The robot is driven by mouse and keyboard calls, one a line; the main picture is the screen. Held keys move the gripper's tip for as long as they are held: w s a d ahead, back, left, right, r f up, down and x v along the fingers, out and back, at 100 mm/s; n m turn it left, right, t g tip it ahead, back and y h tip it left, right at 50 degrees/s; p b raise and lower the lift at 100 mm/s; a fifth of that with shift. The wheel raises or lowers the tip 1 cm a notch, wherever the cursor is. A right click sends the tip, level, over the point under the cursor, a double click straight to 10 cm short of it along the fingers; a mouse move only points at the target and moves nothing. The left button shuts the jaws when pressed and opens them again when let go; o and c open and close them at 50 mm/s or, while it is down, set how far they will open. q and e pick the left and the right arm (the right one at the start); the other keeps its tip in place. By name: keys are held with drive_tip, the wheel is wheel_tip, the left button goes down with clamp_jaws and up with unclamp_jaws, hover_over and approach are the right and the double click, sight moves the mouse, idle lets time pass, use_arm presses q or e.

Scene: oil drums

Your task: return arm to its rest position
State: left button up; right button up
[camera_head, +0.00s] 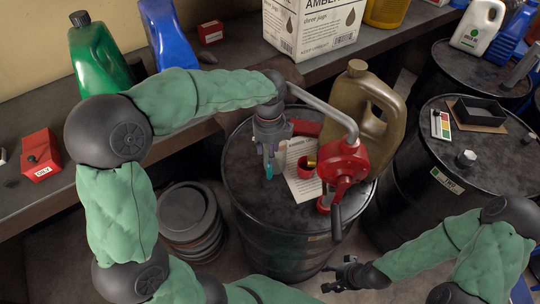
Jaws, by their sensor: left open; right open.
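My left arm comes in from the left and bends over toward the drum. My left gripper (270,168) points down over the left part of the middle black drum's top (245,190), next to a paper sheet (301,180). My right arm reaches in from the lower right. My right gripper (335,278) is open and empty, low in front of the middle drum, and looks small and dark.
A red hand pump (347,162) with a grey spout pipe and a tan jug (365,115) stand at the middle drum, close to my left gripper. Another drum (480,170) is at right. A shelf (110,170) with bottles and a box (310,25) runs behind. Stacked lids (188,215) stand left.

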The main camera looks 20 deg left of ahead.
use_arm(q)
drive_tip(key=shift+r, duration=0.25)
drive_tip(key=shift+r, duration=0.1)
